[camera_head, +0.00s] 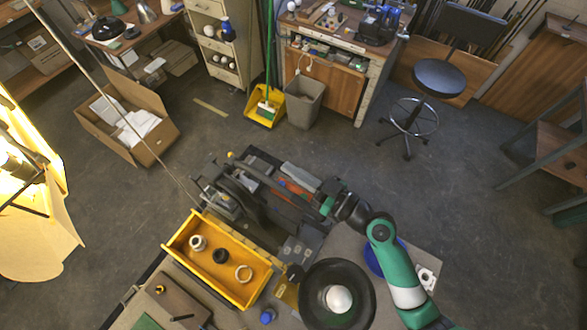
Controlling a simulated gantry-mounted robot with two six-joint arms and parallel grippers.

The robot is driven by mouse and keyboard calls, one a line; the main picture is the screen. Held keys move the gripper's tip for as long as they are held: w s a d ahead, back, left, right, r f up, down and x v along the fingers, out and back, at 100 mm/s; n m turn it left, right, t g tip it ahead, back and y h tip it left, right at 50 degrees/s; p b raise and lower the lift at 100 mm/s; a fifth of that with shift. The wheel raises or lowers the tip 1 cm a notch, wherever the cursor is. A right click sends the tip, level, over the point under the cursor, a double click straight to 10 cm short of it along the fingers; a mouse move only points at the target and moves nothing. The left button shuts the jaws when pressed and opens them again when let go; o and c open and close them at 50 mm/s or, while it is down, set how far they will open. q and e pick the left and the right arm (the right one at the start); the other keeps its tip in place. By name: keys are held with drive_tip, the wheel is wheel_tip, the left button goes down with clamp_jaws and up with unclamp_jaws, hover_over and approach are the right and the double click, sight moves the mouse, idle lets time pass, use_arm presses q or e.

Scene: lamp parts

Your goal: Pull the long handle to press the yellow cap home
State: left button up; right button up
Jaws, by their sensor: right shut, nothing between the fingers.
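A dark bench machine (262,186) with grey and red-orange parts stands in the middle of the view. I cannot clearly pick out its long handle or a yellow cap among its dark parts. My right arm comes in from the lower right, and my right gripper (326,206) is at the right end of the machine. The gripper is small in the view; it is shut and holds nothing. Whether it touches the machine is unclear. My left gripper is not in view.
A yellow tray (178,244) holding white rings and a black part stands at the front left. A black lampshade (316,282) with a white bulb (338,299) lies at the front. A blue round part (375,262) is partly behind my right arm.

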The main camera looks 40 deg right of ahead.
drive_tip(key=o, duration=1)
drive_tip(key=b+v, duration=0.2)
drive_tip(key=v, duration=0.9)
drive_tip(key=shift+s, duration=0.35)
